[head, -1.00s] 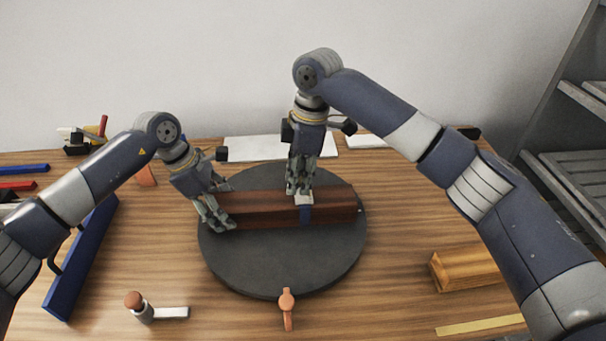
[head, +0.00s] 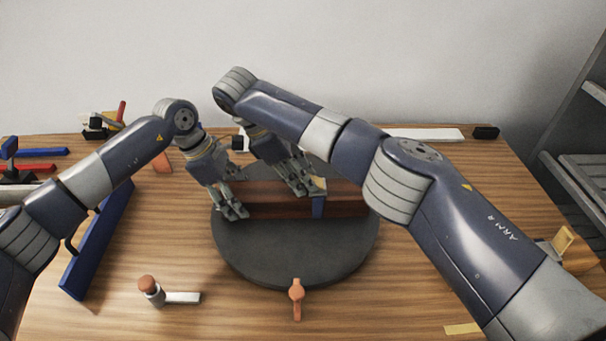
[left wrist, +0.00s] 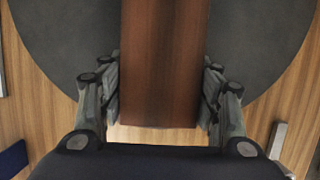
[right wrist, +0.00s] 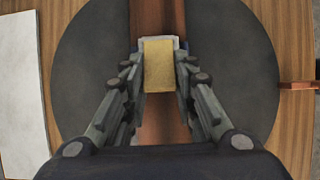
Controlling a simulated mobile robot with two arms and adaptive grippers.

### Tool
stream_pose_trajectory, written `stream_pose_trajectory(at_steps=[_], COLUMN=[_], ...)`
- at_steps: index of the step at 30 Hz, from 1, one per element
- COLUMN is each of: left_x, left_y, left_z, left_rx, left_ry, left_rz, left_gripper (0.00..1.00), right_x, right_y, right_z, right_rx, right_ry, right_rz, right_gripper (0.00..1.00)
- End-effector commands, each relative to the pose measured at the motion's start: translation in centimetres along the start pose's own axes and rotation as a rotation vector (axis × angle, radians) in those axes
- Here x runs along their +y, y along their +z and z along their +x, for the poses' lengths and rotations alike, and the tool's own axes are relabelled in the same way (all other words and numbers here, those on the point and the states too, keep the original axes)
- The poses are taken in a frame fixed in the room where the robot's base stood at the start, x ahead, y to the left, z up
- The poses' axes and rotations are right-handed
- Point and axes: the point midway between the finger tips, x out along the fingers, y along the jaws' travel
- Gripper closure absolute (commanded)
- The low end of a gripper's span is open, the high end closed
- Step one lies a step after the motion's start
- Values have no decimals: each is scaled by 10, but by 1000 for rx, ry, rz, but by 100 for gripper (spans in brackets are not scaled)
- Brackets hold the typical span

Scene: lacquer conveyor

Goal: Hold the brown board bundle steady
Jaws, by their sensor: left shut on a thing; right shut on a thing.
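The brown board bundle (head: 345,207) lies flat across a dark round turntable (head: 285,262). My left gripper (head: 234,193) is shut on its left end; in the left wrist view the bundle (left wrist: 160,60) sits between the two fingers. A blue piece (head: 318,207) with a tan top sits over the bundle, right of its middle. My right gripper (head: 308,188) leans in from the upper left and is shut on this piece; the tan top (right wrist: 158,68) shows between its fingertips in the right wrist view. My right arm hides some of the bundle's right end.
An orange handle (head: 297,293) sticks out at the turntable's front. A hammer-like tool (head: 152,290) lies front left, beside a long blue bar (head: 95,245). Red and blue clamps (head: 35,160) lie at the left. A wooden block (head: 563,240) is partly hidden at right.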

Motion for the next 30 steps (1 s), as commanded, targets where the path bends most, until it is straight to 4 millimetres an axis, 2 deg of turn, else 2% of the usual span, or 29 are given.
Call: stream_pose_trajectory(at_steps=[13,14,16,17,26,30], left_x=[0,0,0,0,0,0], left_y=[0,0,0,0,0,0], left_z=[0,0,0,0,0,0], left_rx=[-1,-1,-1,-1,-1,0], left_ry=[1,1,1,1,1,1], left_rz=[1,1,1,0,0,0], left_gripper=[61,61,61,61,61,61], right_x=[-1,-1,-1,-1,0,1], right_y=[-1,-1,-1,-1,0,3], right_z=[2,2,2,2,0,-6], right_rx=[-9,-8,-8,-8,-9,-9], right_ry=[-3,-3,-3,-3,-1,2], right_rz=[-1,-1,-1,-1,0,1], right_gripper=[98,72,56,53,53,53])
